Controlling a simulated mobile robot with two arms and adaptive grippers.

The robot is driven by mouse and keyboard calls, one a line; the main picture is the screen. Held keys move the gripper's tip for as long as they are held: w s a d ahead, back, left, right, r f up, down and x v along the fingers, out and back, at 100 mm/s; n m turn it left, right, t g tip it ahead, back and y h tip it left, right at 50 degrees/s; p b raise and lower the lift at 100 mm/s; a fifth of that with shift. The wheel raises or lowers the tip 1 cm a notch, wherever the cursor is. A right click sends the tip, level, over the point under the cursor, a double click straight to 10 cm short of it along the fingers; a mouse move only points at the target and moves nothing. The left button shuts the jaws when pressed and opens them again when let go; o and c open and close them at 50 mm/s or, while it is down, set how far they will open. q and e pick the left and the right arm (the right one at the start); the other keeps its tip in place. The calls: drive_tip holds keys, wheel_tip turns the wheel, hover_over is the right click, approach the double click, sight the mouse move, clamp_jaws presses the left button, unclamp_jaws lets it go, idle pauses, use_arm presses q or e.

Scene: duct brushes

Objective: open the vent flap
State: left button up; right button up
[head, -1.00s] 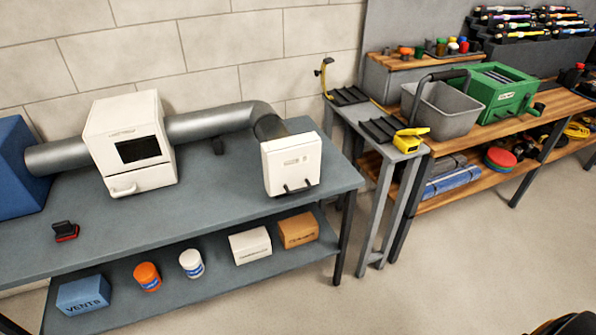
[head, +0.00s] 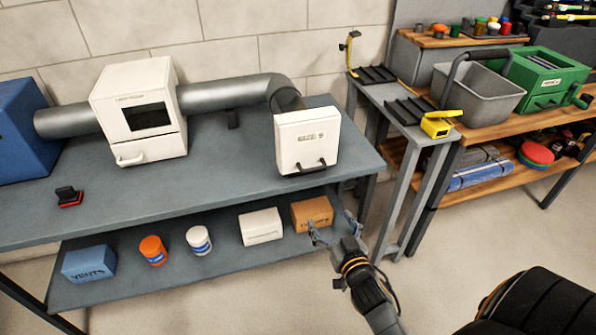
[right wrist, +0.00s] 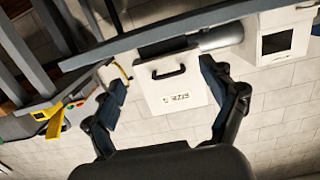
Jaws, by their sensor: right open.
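The white vent flap (head: 307,140) is a square panel on the end of the grey duct (head: 235,93), near the right end of the bench. It appears shut, with a dark handle (head: 307,167) along its lower edge. My right gripper (head: 333,231) is open and empty, in front of the bench edge, below and to the right of the flap. In the right wrist view, which is upside down, the flap (right wrist: 172,84) and its handle (right wrist: 168,71) show between the open fingers, some way beyond them. My left gripper is not in view.
A white box with a dark window (head: 140,112) sits along the duct. The lower shelf holds boxes and jars, including a brown box (head: 312,214) close to my right gripper. A narrow grey stand (head: 395,101) is right of the bench. The floor in front is clear.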

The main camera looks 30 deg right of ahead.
sight(315, 170)
wheel_tip(315, 170, up, 6)
drive_tip(key=w+t, duration=0.1)
drive_tip(key=shift+h, duration=0.3)
drive_tip(key=x, duration=1.3)
drive_tip(key=shift+w+d, duration=0.25)
drive_tip(key=shift+d, duration=0.1)
drive_tip(key=shift+c, duration=0.4)
